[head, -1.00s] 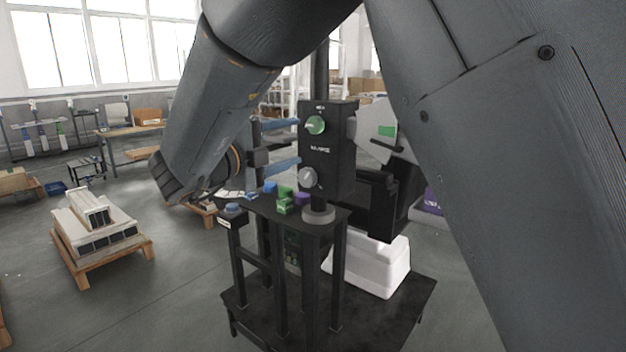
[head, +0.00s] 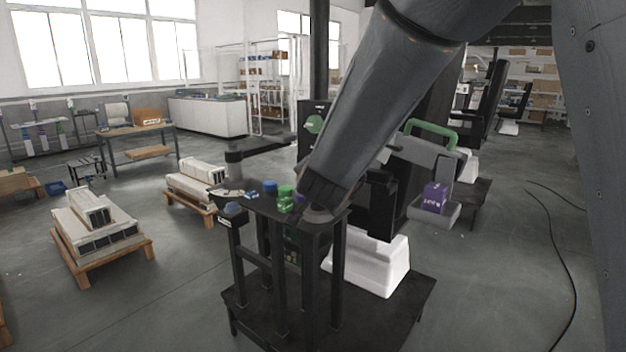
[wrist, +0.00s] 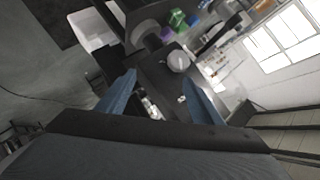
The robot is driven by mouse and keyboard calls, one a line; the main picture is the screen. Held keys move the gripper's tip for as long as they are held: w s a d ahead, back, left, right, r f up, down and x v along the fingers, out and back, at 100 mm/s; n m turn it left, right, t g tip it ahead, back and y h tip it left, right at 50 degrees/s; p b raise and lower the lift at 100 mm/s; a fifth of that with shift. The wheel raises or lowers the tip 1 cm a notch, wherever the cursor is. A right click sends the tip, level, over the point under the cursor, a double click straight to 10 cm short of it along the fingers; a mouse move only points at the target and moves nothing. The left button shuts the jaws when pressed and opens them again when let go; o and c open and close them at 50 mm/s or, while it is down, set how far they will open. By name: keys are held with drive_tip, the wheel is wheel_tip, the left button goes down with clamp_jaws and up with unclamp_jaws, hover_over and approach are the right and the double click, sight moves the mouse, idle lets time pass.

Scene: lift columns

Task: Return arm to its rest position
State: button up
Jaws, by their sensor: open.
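My gripper (wrist: 160,92) shows in the wrist view with its two blue fingers spread apart and no object held between them. My dark arm (head: 385,95) slants across the head view from the upper right, in front of the black lift column unit (head: 313,115). The gripper itself is hidden in the head view. The black stand's top (head: 262,205) holds green blocks (head: 285,198) and a blue piece (head: 269,187); the arm's lower end overlaps its right part in the picture. In the wrist view, green (wrist: 177,17) and purple (wrist: 167,35) blocks lie beyond the fingers.
A purple box (head: 435,197) sits in a grey tray (head: 448,213) right of the column. A white bin (head: 370,262) stands on the stand's lower shelf. Pallets with white beams (head: 95,225) lie on the left. A cable (head: 560,250) crosses the otherwise open floor at right.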

drive_tip(key=s+d+f+n+g, duration=0.3)
drive_tip(key=s+d+f+g, duration=0.1)
drive_tip(key=s, duration=0.6)
drive_tip(key=s+d+f+n+g, duration=0.3)
drive_tip(key=s+d+f, duration=0.4)
drive_tip(key=s, duration=0.3)
drive_tip(key=s+d+f+n+g, duration=0.4)
drive_tip(key=s+d+f+g, duration=0.1)
drive_tip(key=s, duration=0.6)
drive_tip(key=shift+d+f, duration=0.65)
drive_tip(key=shift+d, duration=0.25)
